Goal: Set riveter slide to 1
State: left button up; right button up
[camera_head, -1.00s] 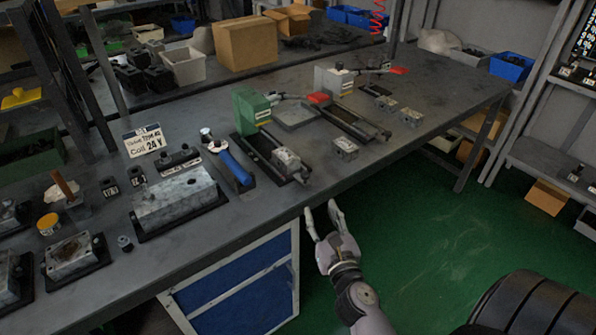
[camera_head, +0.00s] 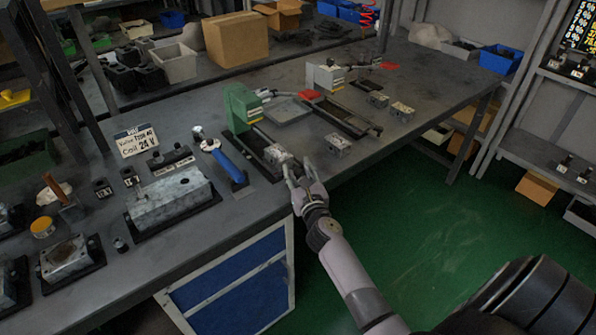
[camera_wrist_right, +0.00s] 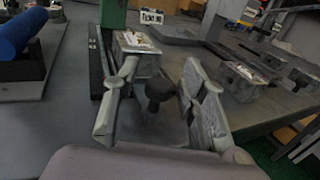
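The green riveter (camera_head: 242,108) stands on the bench with a dark slide rail (camera_head: 256,145) running toward the front edge. A grey metal block (camera_head: 277,155) sits at the rail's near end; it also shows in the right wrist view (camera_wrist_right: 137,42). My right gripper (camera_head: 297,170) is at the bench's front edge, just in front of this block. In the right wrist view its fingers (camera_wrist_right: 158,85) are open, one on each side of a black knob (camera_wrist_right: 158,90) in front of the block. Contact with the knob cannot be told. My left gripper is not in view.
A second, grey-white press (camera_head: 322,78) with its own rail stands behind to the right. A loose metal block (camera_head: 337,144) lies right of the gripper. A blue-handled tool (camera_head: 228,163) and a large metal block (camera_head: 170,196) stand to the left.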

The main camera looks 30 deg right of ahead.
grip_shut()
dwell(0.4)
dwell(0.4)
